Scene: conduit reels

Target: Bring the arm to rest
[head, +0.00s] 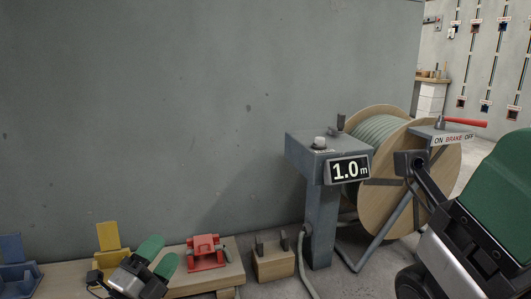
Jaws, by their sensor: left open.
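My right gripper (500,205) is large and close at the right edge. One green finger and part of its body show, and the rest is cut off by the frame, so its opening is hidden.
A cable reel (378,203) stands at the right, with a grey post and a display (347,170) reading 1.0 m. A red brake lever (464,123) sits above it. A wooden block (274,262) and blue fixture (20,277) are low down. Bare grey wall (200,110) lies behind.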

